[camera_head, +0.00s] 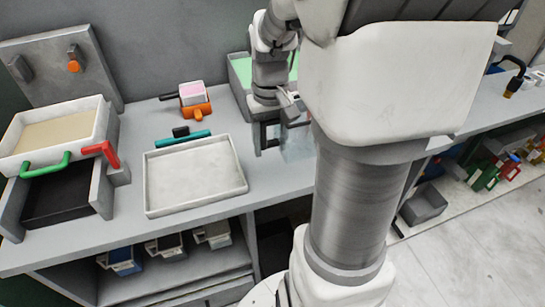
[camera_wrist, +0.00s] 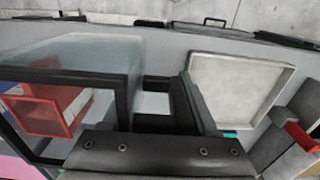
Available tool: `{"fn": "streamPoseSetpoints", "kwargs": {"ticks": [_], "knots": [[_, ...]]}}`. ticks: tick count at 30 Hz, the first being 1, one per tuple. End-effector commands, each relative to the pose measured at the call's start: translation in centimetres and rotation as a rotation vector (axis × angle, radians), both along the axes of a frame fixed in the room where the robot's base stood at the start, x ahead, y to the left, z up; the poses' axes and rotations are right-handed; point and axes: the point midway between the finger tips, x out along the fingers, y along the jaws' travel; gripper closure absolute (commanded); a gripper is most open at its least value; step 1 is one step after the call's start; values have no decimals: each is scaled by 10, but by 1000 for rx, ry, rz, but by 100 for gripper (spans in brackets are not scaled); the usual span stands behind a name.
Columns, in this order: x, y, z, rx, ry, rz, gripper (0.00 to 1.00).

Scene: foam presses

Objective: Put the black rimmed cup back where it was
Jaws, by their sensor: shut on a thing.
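The black rimmed cup (camera_wrist: 95,52) is a clear, boxy cup with a dark rim, large at the left of the wrist view. My gripper (camera_wrist: 160,92) is shut on its side wall. In the head view the cup (camera_head: 298,148) shows only as a pale clear shape beside my gripper (camera_head: 272,140), partly hidden behind my arm. The cup is at the bench's front edge, right of the white tray (camera_head: 152,205). I cannot tell whether it touches the bench.
The white tray stands on the bench (camera_head: 130,132). A teal-handled tool (camera_head: 183,141) and an orange item with a pink-topped block (camera_head: 192,93) lie behind it. A press with green and red handles (camera_head: 45,165) is at left. A green-lined bin (camera_head: 241,72) stands behind my gripper.

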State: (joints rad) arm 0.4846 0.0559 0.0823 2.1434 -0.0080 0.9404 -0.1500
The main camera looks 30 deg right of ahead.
Motion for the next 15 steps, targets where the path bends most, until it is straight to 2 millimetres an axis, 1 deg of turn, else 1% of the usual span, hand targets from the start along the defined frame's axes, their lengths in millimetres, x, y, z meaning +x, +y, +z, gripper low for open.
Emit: {"fn": "streamPoseSetpoints", "kwargs": {"ticks": [2, 5, 8, 15], "knots": [[-2, -2, -3, 1, -1, -6, 100], [3, -4, -7, 2, 1, -7, 100], [18, -6, -16, 4, 2, -5, 100], [64, -12, -44, 4, 2, -5, 100]]}}
